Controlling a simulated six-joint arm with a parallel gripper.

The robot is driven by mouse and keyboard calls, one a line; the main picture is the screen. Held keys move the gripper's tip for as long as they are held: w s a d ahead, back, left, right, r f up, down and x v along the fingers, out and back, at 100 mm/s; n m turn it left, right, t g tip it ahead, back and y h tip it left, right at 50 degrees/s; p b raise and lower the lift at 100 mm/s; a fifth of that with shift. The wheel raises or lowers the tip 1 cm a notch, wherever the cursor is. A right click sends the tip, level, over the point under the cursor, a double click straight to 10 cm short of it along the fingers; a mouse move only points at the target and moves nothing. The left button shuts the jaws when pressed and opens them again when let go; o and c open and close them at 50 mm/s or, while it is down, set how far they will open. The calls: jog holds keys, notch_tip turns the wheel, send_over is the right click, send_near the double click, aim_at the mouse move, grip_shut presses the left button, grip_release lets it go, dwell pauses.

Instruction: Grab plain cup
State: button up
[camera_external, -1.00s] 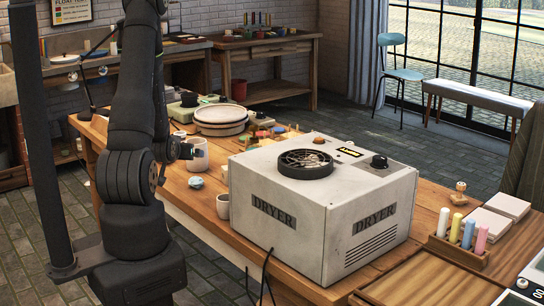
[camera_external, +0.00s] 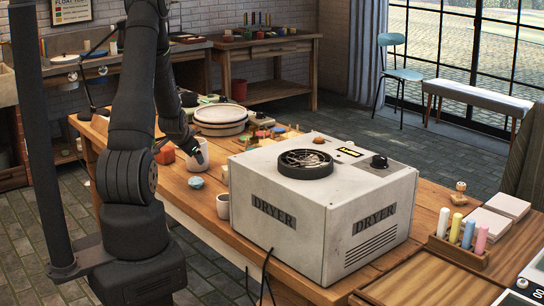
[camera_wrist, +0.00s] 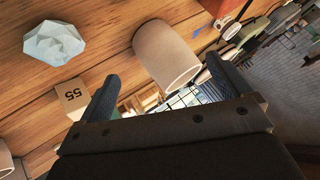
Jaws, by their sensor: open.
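A plain beige cup (camera_wrist: 165,55) lies ahead of my open gripper (camera_wrist: 165,84) in the wrist view, its near part showing between the two dark fingers. No finger is seen closed on it. In the external view the pale cup (camera_external: 198,160) stands on the wooden table, with my gripper (camera_external: 190,147) right at its upper left; whether they touch cannot be told there. Another pale cup (camera_external: 223,205) stands beside the dryer's left side.
The white dryer (camera_external: 300,210) is a large block to the right. A pale blue faceted piece (camera_wrist: 54,40) and a small block marked 55 (camera_wrist: 72,97) lie near the cup. Stacked plates (camera_external: 221,118) stand farther back.

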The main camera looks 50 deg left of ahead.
jog(key=w+a+m, duration=0.1)
jog(key=w+a+r+m+g+h, duration=0.1)
jog(key=m, duration=0.1)
jog(key=w+a+m, duration=0.1)
jog(key=shift+w+a+r+m+g+h, duration=0.2)
jog(key=shift+a+r+m+g+h, duration=0.1)
jog(key=shift+g+h, duration=0.1)
notch_tip(320, 180, up, 13)
jog(key=w+a+m+g+h, duration=0.25)
jog(key=m+g+h, duration=0.25)
jog(key=m, duration=0.7)
jog(key=shift+w+d+f, duration=0.1)
jog(key=shift+d+f, duration=0.05)
jog(key=shift+f, duration=2.7)
jog(key=shift+w+d+f, duration=0.1)
jog(key=shift+w+f, duration=0.05)
jog(key=shift+f, duration=2.7)
jog(key=shift+w+d+f, duration=0.1)
jog(key=shift+d+f, duration=0.05)
jog(key=shift+f, duration=2.7)
jog(key=c, duration=1.2)
jog(key=shift+r, duration=0.1)
jog(key=shift+c, duration=0.2)
